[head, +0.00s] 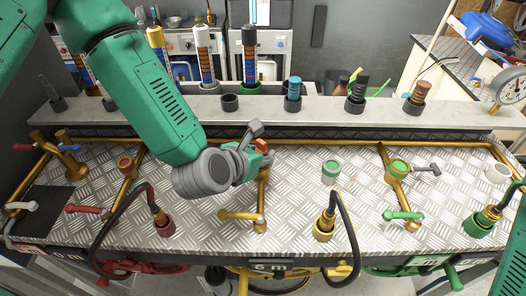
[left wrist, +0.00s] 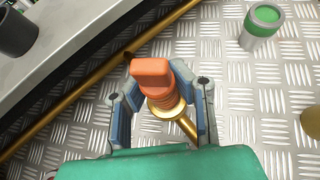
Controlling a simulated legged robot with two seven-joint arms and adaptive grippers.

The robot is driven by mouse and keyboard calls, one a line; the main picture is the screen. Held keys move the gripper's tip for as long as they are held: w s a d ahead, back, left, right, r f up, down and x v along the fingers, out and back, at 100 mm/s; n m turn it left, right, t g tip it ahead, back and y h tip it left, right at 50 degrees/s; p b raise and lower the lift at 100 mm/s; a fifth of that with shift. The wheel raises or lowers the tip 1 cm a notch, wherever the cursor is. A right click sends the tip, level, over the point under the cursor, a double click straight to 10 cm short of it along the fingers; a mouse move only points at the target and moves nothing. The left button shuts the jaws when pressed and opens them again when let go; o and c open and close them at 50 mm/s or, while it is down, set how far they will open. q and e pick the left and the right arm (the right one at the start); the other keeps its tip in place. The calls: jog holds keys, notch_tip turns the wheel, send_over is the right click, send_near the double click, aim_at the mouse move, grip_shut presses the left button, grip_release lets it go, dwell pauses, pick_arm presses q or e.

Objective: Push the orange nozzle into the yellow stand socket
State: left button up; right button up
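The orange nozzle (left wrist: 152,73) has a blocky top and a ridged neck, and sits between the two blue-padded fingers of my left gripper (left wrist: 160,92), which look closed against its sides. In the head view the left gripper (head: 258,152) comes down over the middle pipe and hides most of the nozzle (head: 262,147). The yellow stand socket (left wrist: 172,112) shows as a gold ring at the nozzle's lower end, in line with it, on a gold pipe. How deep the nozzle sits in it is hidden. My right gripper is not in view.
A green-capped cup (head: 331,171) stands to the right on the diamond-plate bench (head: 300,195). The green stand (head: 399,170) is farther right. A black-hosed nozzle in a gold holder (head: 323,228) is in front. A grey shelf (head: 195,107) with several holders runs behind.

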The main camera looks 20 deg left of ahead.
pick_arm(q)
jog(key=o, duration=0.3)
jog(key=shift+r, duration=0.1)
jog(key=p+v, duration=0.8)
jog(key=v, duration=0.4)
jog(key=shift+a+p, duration=0.1)
jog(key=shift+p, duration=0.2)
